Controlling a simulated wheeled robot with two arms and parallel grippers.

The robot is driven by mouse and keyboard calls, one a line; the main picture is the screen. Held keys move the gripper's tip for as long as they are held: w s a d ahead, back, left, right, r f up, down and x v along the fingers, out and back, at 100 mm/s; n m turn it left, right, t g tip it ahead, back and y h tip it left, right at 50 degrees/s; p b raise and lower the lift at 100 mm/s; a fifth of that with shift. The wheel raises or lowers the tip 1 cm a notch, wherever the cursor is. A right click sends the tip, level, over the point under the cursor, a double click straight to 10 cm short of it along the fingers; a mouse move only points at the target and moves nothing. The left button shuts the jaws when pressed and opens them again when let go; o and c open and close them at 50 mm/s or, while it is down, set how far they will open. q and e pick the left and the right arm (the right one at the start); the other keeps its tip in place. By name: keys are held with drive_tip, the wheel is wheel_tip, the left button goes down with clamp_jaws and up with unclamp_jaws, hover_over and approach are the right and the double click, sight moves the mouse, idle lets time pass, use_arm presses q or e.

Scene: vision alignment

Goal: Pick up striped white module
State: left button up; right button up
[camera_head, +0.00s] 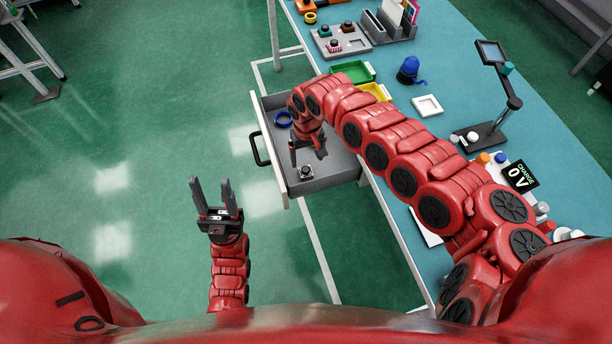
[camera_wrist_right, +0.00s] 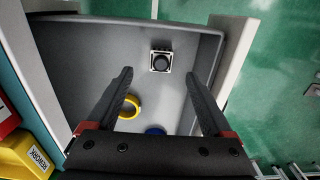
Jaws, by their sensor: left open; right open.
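A small square module (camera_head: 306,172) with a pale base and a round black top sits in the open grey drawer near its front corner. It also shows in the right wrist view (camera_wrist_right: 160,61), upright on the drawer floor. I cannot make out stripes on it. My right gripper (camera_head: 307,145) is open above the drawer; in its wrist view the open fingers (camera_wrist_right: 160,76) point toward the module, with nothing between them. Another module (camera_head: 333,46), pinkish and seemingly striped, stands in a grey tray on the bench. My left gripper (camera_head: 210,183) is open and empty over the floor.
The drawer (camera_head: 337,170) also holds a blue ring (camera_head: 283,119) and a yellow ring (camera_wrist_right: 130,107). Green (camera_head: 357,72) and yellow (camera_head: 375,91) bins stand at the bench edge.

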sight(306, 169)
wheel_tip(306, 169, down, 3)
drive_tip(key=shift+s+a+r, duration=0.1)
drive_tip(key=shift+r, duration=0.1)
drive_tip(key=f, duration=0.4)
drive_tip(key=shift+w+a+f, duration=0.15)
drive_tip(key=shift+w+a, duration=0.1)
drive_tip(key=shift+w, duration=0.1)
drive_tip(key=shift+d+f, duration=0.15)
drive_tip(key=shift+f, duration=0.35)
clamp_jaws()
drive_tip(key=shift+w+r, duration=0.1)
